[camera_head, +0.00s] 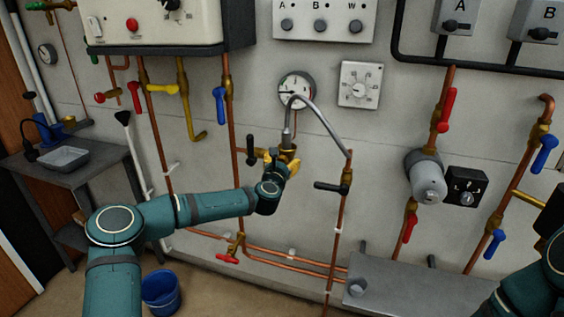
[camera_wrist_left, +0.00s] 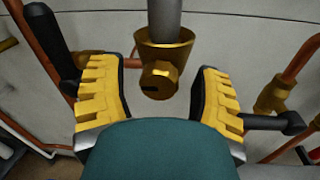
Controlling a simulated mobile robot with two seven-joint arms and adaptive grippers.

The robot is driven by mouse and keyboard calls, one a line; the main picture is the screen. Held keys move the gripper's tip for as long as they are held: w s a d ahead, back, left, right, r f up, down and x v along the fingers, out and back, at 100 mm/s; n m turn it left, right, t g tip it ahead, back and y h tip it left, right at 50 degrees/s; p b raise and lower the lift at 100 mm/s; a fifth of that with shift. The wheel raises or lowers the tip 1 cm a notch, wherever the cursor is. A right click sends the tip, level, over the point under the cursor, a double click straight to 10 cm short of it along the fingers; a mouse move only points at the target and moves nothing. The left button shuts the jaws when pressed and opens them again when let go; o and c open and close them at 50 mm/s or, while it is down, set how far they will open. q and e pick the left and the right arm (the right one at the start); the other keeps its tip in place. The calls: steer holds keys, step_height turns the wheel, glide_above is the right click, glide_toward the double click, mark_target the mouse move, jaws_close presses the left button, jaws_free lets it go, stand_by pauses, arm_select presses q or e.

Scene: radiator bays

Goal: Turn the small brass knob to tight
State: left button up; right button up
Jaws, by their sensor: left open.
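The small brass knob (camera_wrist_left: 160,78) faces my left wrist camera, with a dark slot or mark on its left side. It sits on a brass fitting (camera_wrist_left: 165,45) under a grey tube. My left gripper (camera_wrist_left: 160,95) is open, with one yellow-padded finger on each side of the knob and a gap to both. In the head view my left gripper (camera_head: 281,165) is at the fitting below the pressure gauge, and its fingers and wrist hide most of the knob. Part of my right arm shows at the lower right; its fingertips cannot be made out.
A black lever (camera_head: 331,187) lies right of the gripper, and another black-handled valve (camera_head: 250,150) lies close on its left. A braided grey hose (camera_head: 325,118) arches above. Copper pipes run along the wall. A grey bench (camera_head: 420,285) stands at lower right and a blue bucket (camera_head: 161,291) on the floor.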

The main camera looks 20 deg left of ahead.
arm_select(q)
jaws_close()
